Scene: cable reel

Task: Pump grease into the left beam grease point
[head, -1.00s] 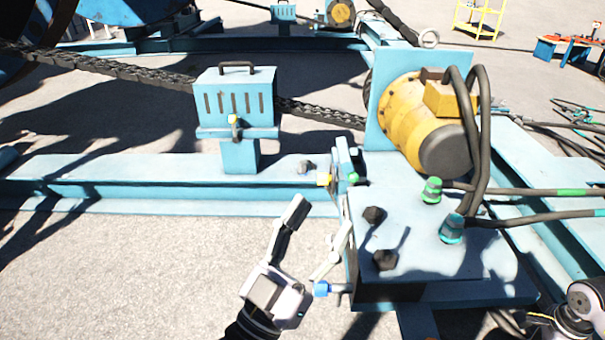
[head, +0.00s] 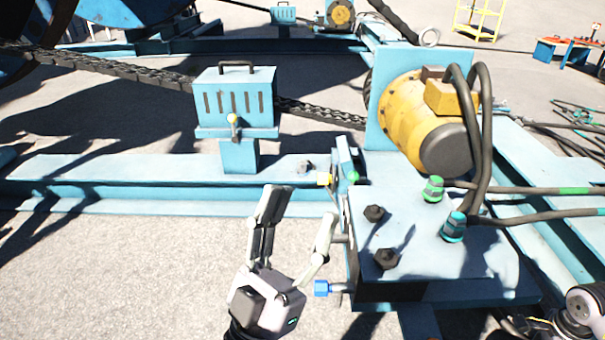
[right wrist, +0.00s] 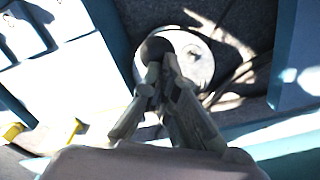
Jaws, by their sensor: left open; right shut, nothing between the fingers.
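My left gripper (head: 298,205) is open and empty in the head view, fingers pointing away from me, just left of the blue motor block (head: 440,240). A small blue fitting (head: 321,288) sticks out of the block's left side, right of the gripper's body. A yellow fitting (head: 324,179) sits where the long blue beam (head: 130,172) meets the block, beyond the fingers. I cannot tell which fitting is the left beam grease point. In the right wrist view my right gripper (right wrist: 163,65) is shut and empty, its tips over a pale round thing (right wrist: 198,58).
A blue slotted box (head: 236,98) with a yellow-tipped lever stands on the beam. Two dark bolts rise from the block. Bare ground (head: 130,270) lies left of the gripper.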

